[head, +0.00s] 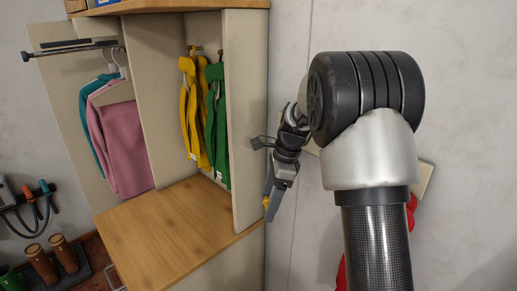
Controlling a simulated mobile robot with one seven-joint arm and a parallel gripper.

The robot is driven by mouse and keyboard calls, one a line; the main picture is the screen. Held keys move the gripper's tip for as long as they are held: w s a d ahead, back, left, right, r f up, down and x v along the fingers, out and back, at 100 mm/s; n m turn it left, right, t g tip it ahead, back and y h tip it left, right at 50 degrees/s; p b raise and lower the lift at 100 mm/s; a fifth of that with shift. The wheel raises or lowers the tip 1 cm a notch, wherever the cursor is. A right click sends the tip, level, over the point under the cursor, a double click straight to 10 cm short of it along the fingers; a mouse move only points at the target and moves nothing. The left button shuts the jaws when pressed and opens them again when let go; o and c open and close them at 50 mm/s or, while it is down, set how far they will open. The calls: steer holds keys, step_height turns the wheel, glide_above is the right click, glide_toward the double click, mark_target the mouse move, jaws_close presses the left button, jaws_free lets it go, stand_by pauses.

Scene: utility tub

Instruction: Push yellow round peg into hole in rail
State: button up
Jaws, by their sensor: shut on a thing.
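My gripper (267,196) points downward in front of the right side of the wardrobe. It is shut on a small yellow piece at its fingertips, which looks like the yellow round peg (266,203). Only a little of the peg shows, and its far end cannot be made out. A pale board on the wall, likely the rail (425,179), shows to the right of my arm. My arm hides most of it, and no hole is visible. The peg appears left of and apart from the visible part of this board.
The wardrobe's side panel (246,120) stands close left of my gripper. Its wooden bench top (165,228) is clear. Yellow and green garments (217,130) hang inside. Red things (411,214) show behind my arm. Brown boots (42,264) stand lower left.

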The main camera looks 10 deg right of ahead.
step_height(320, 180, up, 19)
steer(key=a+m+t, duration=0.3)
steer(key=m, duration=0.7)
steer(key=w+d+p, duration=0.1)
steer(key=w+d, duration=0.3)
steer(key=d, duration=0.1)
steer(key=shift+w+f, duration=0.15)
steer(key=shift+w, duration=0.05)
steer(key=shift+d, duration=0.1)
steer(key=shift+c, duration=0.2)
